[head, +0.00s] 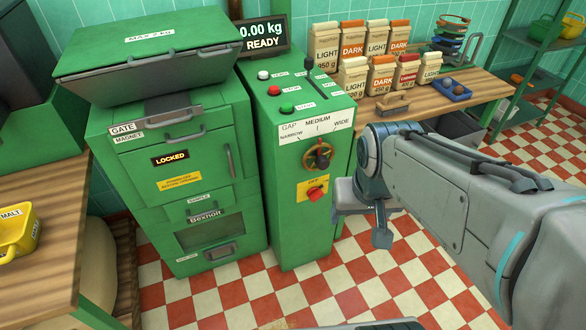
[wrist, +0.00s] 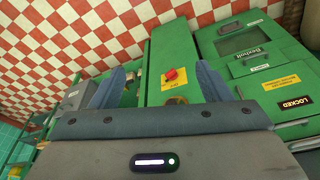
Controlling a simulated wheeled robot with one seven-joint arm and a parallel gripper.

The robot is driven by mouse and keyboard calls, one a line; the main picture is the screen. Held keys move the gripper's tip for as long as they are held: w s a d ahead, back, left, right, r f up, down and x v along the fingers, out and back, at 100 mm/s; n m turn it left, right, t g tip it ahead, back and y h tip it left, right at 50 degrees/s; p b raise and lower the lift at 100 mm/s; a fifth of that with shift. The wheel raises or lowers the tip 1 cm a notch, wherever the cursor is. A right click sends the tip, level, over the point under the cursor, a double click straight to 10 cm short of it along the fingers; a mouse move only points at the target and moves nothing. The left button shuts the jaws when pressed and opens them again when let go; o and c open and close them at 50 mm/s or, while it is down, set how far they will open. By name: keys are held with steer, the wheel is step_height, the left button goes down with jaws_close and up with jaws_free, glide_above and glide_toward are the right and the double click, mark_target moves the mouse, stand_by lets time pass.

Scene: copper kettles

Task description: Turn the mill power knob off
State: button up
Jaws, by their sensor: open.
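The red power knob (head: 316,194) sits on a yellow plate (head: 305,187) low on the front of the narrow green mill cabinet (head: 302,231). In the wrist view the red knob (wrist: 175,76) shows between the fingers, nearer the right one. The plate's small lettering is too small to read. My gripper (head: 362,213) is to the right of the knob in the head view, with its fingers apart and empty. In the wrist view my gripper (wrist: 161,72) is open toward the cabinet, with no visible contact with the knob.
The round gap dial (head: 318,155) is just above the power knob; red, white and green buttons (head: 287,107) are on the sloping top. A larger green machine (head: 176,180) marked LOCKED adjoins on the left. A wooden bench (head: 470,90) with bags stands behind. Checkered floor is open in front.

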steer(key=w+d+f+m+g+b, duration=0.1)
steer(key=w+f+m+b, duration=0.2)
steer(key=f, duration=1)
steer(key=w+f+g+b, duration=0.1)
steer(key=w+f+b, duration=0.35)
steer(key=f, duration=0.85)
steer(key=w+a+f+m+t+y+b, duration=0.1)
steer(key=a+f+m+y+b, duration=0.3)
steer(key=f, duration=0.5)
steer(key=w+a+f+m+t+y+b, duration=0.1)
steer(key=a+f+m+y+b, duration=0.15)
steer(key=f+b, duration=0.55)
steer(key=m+t+b, duration=1)
steer(key=m+t, duration=0.4)
steer(key=m, duration=0.3)
glide_toward(318, 198)
steer(key=shift+n+h, duration=0.25)
steer(key=shift+h, duration=0.1)
steer(key=b+x, duration=0.2)
steer(key=x, duration=0.8)
steer(key=shift+w+a+r, duration=0.1)
steer(key=shift+w+a, duration=0.1)
steer(key=shift+a, duration=0.05)
steer(key=shift+c, duration=0.3)
